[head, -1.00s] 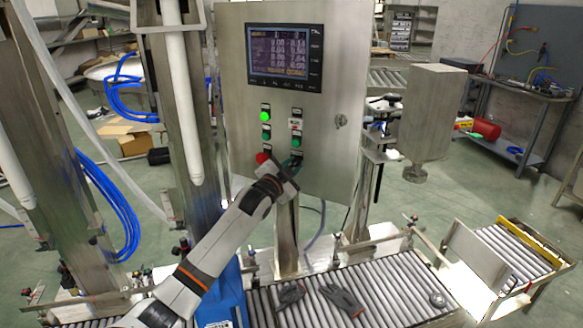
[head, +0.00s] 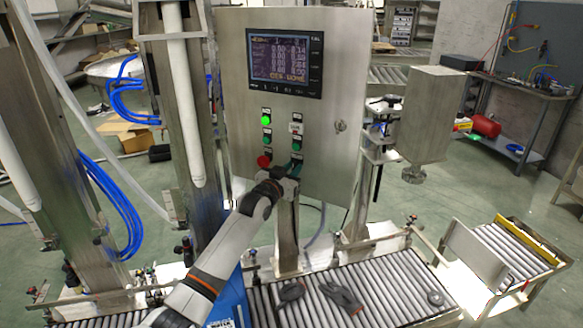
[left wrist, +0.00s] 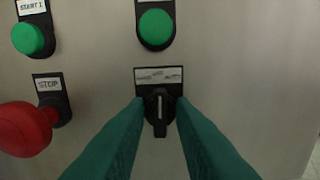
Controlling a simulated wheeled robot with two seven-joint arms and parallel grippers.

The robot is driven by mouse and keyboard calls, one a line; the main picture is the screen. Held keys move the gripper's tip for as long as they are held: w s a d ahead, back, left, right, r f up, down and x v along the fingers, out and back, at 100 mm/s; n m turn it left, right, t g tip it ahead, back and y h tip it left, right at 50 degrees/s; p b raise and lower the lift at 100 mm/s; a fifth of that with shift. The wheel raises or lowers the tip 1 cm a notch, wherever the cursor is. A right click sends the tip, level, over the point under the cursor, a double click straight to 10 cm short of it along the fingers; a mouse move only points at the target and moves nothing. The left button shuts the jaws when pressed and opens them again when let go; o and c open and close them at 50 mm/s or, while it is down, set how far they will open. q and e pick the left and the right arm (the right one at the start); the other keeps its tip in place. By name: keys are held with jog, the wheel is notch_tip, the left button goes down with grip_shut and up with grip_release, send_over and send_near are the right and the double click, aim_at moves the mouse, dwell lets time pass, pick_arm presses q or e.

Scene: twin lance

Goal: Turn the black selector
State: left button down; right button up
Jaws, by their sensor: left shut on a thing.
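The black selector (left wrist: 159,106) sits on the panel in the left wrist view, below a white label plate. Its white pointer line stands about upright. My left gripper (left wrist: 160,112) has its two teal fingers on either side of the selector, shut on it. In the head view my left gripper (head: 288,168) is at the lower part of the control cabinet (head: 325,170), and it mostly hides the selector there. My right gripper is in neither view.
Green buttons (left wrist: 155,29) and (left wrist: 33,39) sit above, and a red stop button (left wrist: 26,128) juts out left of the fingers. A lit display (head: 285,62) is above. A roller conveyor (head: 385,285) with gloves (head: 342,296) runs below.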

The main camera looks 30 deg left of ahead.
pick_arm(q)
jog(key=n+p, duration=0.1)
jog(key=n, duration=0.3)
jog(key=shift+n, duration=0.3)
jog(key=n+p, duration=0.1)
jog(key=n, duration=0.3)
jog(key=shift+a+f+n, duration=0.1)
jog(key=shift+n, duration=0.3)
jog(key=c, duration=1.5)
grip_release()
jog(key=shift+c, duration=0.2)
jog(key=s+d+b, duration=0.1)
jog(key=s, duration=1.1)
jog(key=shift+d+b, duration=0.15)
jog(key=shift+b, duration=0.25)
jog(key=shift+f, duration=0.1)
